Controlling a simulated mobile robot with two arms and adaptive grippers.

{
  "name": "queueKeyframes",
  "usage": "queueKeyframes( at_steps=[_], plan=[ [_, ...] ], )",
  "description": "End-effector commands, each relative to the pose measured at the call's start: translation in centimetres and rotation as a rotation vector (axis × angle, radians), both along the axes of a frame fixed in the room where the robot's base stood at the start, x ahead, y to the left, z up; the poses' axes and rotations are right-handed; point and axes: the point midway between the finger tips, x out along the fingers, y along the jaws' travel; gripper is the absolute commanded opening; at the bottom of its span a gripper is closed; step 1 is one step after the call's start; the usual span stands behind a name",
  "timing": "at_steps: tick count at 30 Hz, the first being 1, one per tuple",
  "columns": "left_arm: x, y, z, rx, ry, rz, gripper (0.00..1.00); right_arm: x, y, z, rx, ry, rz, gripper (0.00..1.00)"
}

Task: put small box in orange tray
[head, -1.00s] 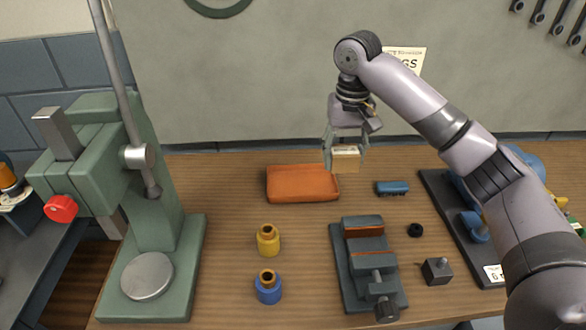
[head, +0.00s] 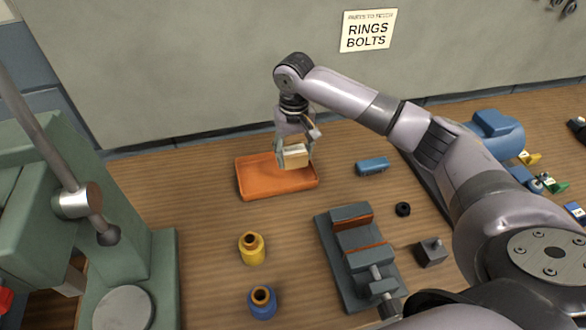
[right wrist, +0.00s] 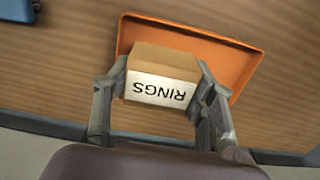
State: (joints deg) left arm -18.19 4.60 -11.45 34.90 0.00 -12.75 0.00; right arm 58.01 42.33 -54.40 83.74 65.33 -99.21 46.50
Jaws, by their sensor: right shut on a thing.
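The small box (head: 294,156) is tan cardboard with a white label. In the right wrist view the box (right wrist: 163,73) shows the label reading RINGS, upside down. My right gripper (head: 293,152) is shut on it, one finger on each side. The orange tray (head: 254,180) lies on the bench, shallow and with nothing seen inside. In the head view the box is over the tray's right part; the tray also shows behind it in the right wrist view (right wrist: 228,60). I cannot tell whether the box touches the tray. My left gripper is not in view.
A blue block (head: 372,166) lies right of the tray. A grey vise (head: 355,250) stands nearer, with a black ring (head: 403,209) beside it. A green press (head: 150,270) is at left.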

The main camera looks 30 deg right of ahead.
Motion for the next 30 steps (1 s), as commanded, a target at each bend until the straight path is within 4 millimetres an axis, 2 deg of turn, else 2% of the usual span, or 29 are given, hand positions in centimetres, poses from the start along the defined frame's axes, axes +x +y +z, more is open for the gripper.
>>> queueKeyframes(
  at_steps=[3,8,16,21,28,29,30],
  plan=[
    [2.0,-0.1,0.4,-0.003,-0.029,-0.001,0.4,0.0,0.0,-1.9,0.0,0.0,0.0,0.15],
    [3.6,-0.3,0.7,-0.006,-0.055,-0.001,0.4,0.0,0.0,-3.1,0.001,-0.001,-0.001,0.15],
    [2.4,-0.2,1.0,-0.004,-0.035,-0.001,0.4,0.0,0.0,-6.8,-0.001,-0.002,-0.001,0.15],
    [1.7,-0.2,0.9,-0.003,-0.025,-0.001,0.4,0.0,0.0,-7.2,-0.001,-0.003,0.0,0.15],
    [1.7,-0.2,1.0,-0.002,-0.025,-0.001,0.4,0.0,0.0,-7.4,0.0,-0.002,0.0,0.15],
    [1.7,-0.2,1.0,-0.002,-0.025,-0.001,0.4,0.0,0.0,-7.4,0.0,-0.001,0.0,0.53],
    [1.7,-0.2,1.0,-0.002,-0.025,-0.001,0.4,0.0,0.0,-7.4,0.0,-0.002,0.0,0.55]
  ],
)
